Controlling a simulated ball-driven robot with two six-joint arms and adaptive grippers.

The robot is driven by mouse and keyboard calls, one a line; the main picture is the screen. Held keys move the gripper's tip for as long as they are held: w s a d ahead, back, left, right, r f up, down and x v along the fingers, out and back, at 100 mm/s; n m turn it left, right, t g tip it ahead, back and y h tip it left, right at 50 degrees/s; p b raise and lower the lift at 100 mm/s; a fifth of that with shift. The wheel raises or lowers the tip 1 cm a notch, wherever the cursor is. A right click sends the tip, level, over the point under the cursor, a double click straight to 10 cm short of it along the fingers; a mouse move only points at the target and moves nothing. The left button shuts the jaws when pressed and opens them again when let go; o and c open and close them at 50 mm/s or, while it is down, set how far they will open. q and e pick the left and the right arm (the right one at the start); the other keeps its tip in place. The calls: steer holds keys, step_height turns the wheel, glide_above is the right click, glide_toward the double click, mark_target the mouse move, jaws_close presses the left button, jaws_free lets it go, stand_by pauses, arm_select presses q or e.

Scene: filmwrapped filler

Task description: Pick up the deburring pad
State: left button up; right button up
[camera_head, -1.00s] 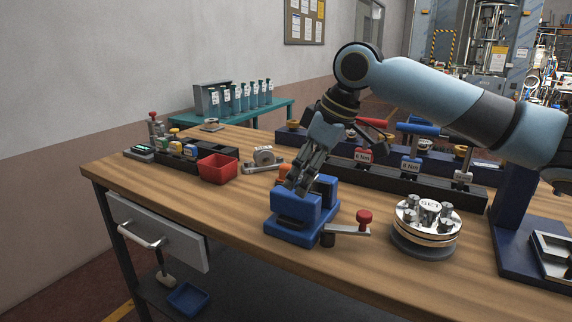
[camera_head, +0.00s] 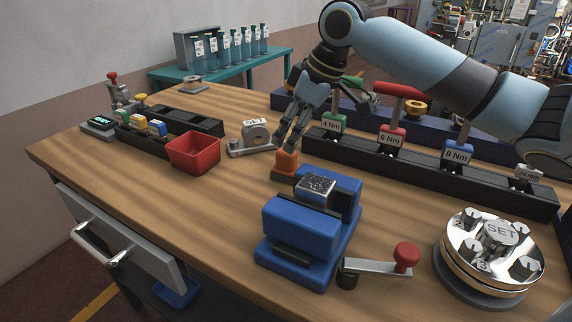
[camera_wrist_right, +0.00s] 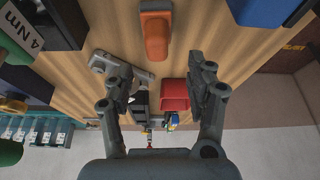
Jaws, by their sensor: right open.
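In the right wrist view the orange block (camera_wrist_right: 155,33) lies at the top middle, ahead of the fingers. My right gripper (camera_head: 291,142) hangs just above and behind it, pointing down. Its two fingers are spread and empty in the wrist view (camera_wrist_right: 162,82). I cannot tell whether a fingertip touches the block. My left gripper is out of view.
The blue vise (camera_head: 292,232) holds a shiny metal block close in front. The torque driver rack (camera_head: 440,176) stands right, the silver SET disc (camera_head: 492,252) front right.

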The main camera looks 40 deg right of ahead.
mark_target(286, 154)
steer(key=x, duration=0.6)
steer(key=shift+s+d+f, duration=0.1)
steer(key=shift+d+f, duration=0.15)
steer(key=shift+f, duration=0.05)
jaws_close()
step_height(286, 154, up, 10)
steer(key=shift+r, duration=0.1)
stand_by(0.4)
steer(key=c, duration=0.7)
jaws_free()
steer(key=shift+c, duration=0.2)
steer(key=c, duration=0.4)
steer(key=shift+o, duration=0.2)
